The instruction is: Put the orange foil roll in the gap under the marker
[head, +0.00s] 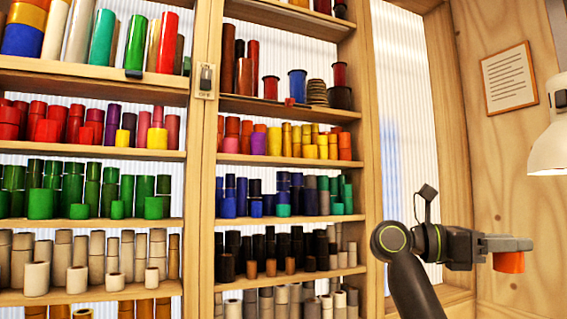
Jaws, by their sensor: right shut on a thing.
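My right gripper (520,243) is at the right of the head view, well away from the shelves. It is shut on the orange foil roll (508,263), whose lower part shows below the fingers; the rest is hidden. A small dark tab (133,73) sits on the front edge of the upper left shelf. A small red piece (290,102) sits on the edge of the upper right shelf. I cannot tell which of these is the marker, and no gap under either shows clearly. My left gripper is not in view.
Wooden shelves (95,153) hold rows of rolls sorted by colour. A white lamp (549,145) hangs at the right edge, above my gripper. A framed notice (509,79) is on the wall.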

